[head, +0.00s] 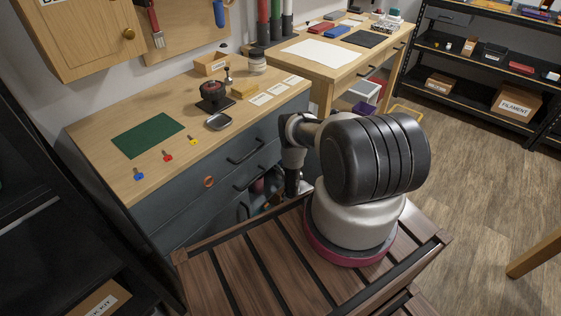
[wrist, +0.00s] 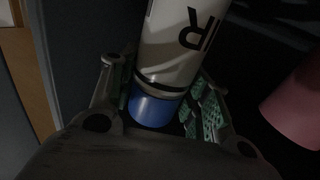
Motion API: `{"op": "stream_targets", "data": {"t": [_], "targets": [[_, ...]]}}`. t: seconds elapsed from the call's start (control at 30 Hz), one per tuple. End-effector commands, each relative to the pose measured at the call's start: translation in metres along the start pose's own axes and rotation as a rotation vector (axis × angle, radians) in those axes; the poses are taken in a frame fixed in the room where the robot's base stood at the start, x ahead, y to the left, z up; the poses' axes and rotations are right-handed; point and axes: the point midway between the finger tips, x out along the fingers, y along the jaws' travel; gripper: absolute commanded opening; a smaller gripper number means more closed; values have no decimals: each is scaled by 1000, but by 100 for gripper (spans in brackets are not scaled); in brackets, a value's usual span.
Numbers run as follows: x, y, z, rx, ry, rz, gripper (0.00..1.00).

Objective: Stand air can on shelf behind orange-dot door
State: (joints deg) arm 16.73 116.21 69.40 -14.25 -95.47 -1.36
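A white can with dark lettering and a blue end (wrist: 165,45) lies between the fingers of my gripper (wrist: 155,95) in the wrist view. Its blue end is nearest my palm, and the lettering appears turned over. The left finger is close against the can; green pads show at its right side. Whether both fingers press on it is unclear. My gripper is not clear there.
A pink rounded object (wrist: 296,108) stands right of the can in the dark space. A grey panel and wooden edge (wrist: 27,75) are at left. The slatted wooden top (head: 235,255) is in front of the workbench (head: 95,135), which holds small items.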

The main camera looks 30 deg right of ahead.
Motion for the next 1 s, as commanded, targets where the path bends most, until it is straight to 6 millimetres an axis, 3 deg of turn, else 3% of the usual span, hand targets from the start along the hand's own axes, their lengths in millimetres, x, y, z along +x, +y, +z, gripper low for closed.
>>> {"op": "stream_targets", "data": {"t": [0.1,0.47,0.57,1.0], "targets": [[0,0,0,0,0,0,67],[1,0,-4,0,1,0,67],[-12,0,-2,0,-4,1,67],[-103,1,-2,1,-3,3,67]]}}
